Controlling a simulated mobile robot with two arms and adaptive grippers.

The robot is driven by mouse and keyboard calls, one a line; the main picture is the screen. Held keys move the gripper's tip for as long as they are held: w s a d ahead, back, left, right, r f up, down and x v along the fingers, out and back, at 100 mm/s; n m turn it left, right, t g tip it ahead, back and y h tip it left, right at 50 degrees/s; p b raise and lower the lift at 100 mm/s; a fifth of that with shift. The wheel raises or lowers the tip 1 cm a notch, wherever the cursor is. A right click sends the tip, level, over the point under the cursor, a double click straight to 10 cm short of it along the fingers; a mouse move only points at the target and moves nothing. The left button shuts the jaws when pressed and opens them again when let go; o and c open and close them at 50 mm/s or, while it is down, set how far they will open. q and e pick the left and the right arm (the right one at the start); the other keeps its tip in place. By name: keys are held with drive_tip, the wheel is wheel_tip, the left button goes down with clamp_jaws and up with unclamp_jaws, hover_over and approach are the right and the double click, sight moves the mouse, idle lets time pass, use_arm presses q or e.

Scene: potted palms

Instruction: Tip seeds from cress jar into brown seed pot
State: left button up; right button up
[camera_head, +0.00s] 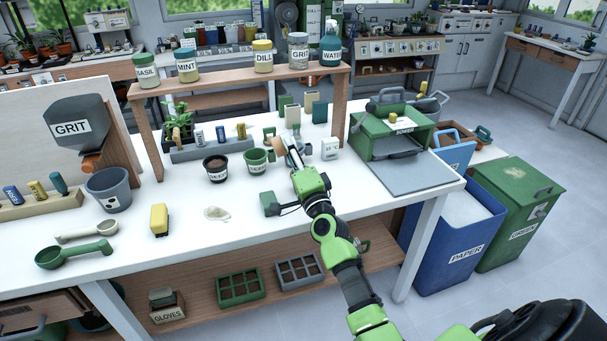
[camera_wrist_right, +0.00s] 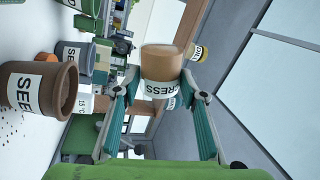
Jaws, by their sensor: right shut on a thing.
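My right gripper (camera_head: 290,147) is shut on the cress jar, above the bench. In that view the brown seed pot (camera_wrist_right: 68,92) is to the left, apart from the jar. The pot's mouth faces right in the picture, across the jar's long axis, so the jar looks strongly tilted. Dark specks lie on the bench beside the pot. My left gripper is not in view.
A dark pot (camera_head: 216,170) and a green seed pot (camera_head: 256,161) stand left of my right gripper. A shelf (camera_head: 222,80) with labelled jars spans the back. A green box (camera_head: 392,133) stands to the right.

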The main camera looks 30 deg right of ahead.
drive_tip(key=n+y+p, duration=0.1)
drive_tip(key=n, duration=0.2)
drive_tip(key=n+y, duration=0.1)
drive_tip(key=n, duration=0.3)
drive_tip(key=d+n+y+p, duration=0.1)
drive_tip(key=n, duration=0.2)
drive_tip(key=shift+s+f+n+g+p, duration=0.1)
drive_tip(key=shift+f+n+g+p, duration=0.2)
drive_tip(key=shift+f+n, duration=0.1)
drive_tip(key=shift+a+r+p, duration=0.1)
drive_tip(key=shift+r+p, duration=0.6)
drive_tip(key=shift+r, duration=0.1)
drive_tip(key=shift+f, duration=0.15)
